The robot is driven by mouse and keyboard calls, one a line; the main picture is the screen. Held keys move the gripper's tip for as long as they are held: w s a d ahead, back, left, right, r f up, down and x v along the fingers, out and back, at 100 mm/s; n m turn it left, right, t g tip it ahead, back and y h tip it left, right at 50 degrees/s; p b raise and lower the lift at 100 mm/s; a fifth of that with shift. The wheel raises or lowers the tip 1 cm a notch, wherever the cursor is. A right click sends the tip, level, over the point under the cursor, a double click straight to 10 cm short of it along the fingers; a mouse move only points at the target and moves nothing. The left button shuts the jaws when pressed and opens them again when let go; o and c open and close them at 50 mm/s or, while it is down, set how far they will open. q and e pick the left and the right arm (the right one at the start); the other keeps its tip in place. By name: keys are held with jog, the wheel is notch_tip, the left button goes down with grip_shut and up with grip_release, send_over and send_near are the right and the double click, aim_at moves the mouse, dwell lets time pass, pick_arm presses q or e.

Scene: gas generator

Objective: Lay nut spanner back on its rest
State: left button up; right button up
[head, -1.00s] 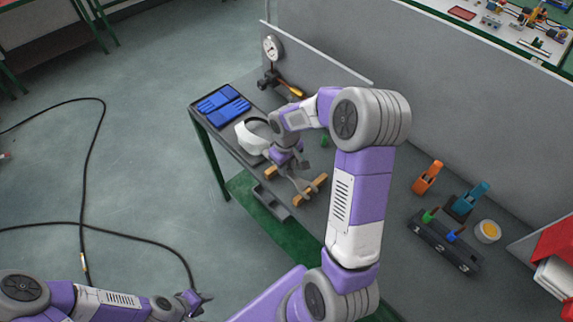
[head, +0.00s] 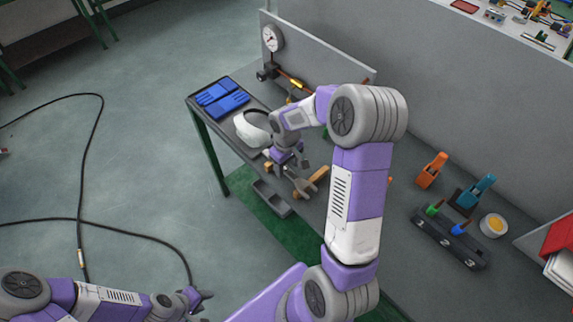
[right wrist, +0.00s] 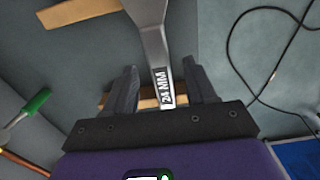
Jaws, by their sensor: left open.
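The grey nut spanner (head: 304,187), its handle marked 24 MM in the right wrist view (right wrist: 166,75), lies across two wooden rest blocks; one block (head: 318,180) shows in the head view and the other (right wrist: 75,12) in the wrist view. My right gripper (head: 291,165) is over the spanner's handle end. In the wrist view its fingers (right wrist: 160,72) stand on both sides of the handle, with gaps visible, so it looks open around it. My left gripper (head: 203,301) is open and empty, low at the left, away from the bench.
Blue gloves (head: 222,98) lie in a tray at the bench's far left, beside a white curved item (head: 252,130). A pressure gauge (head: 272,38) stands behind. A black holder (head: 448,238) and orange and teal tools sit at the right. A cable (head: 90,150) crosses the floor.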

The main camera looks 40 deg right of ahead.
notch_tip(320, 180, up, 8)
jog(key=shift+f+p, duration=0.2)
jog(key=shift+p, duration=0.4)
jog(key=shift+f, duration=0.1)
jog(key=s+a+f+y, duration=0.3)
jog(key=a+f, duration=1.1)
jog(key=f, duration=0.1)
jog(key=s+a+f+m+y, duration=0.1)
jog(key=s+a+f+m, duration=0.2)
jog(key=s+a+f, duration=0.6)
jog(key=shift+s+a+f+m+t+b, duration=0.3)
jog(key=shift+s+a+f+m+b, duration=0.2)
jog(key=shift+s, duration=0.4)
jog(key=shift+d, duration=0.1)
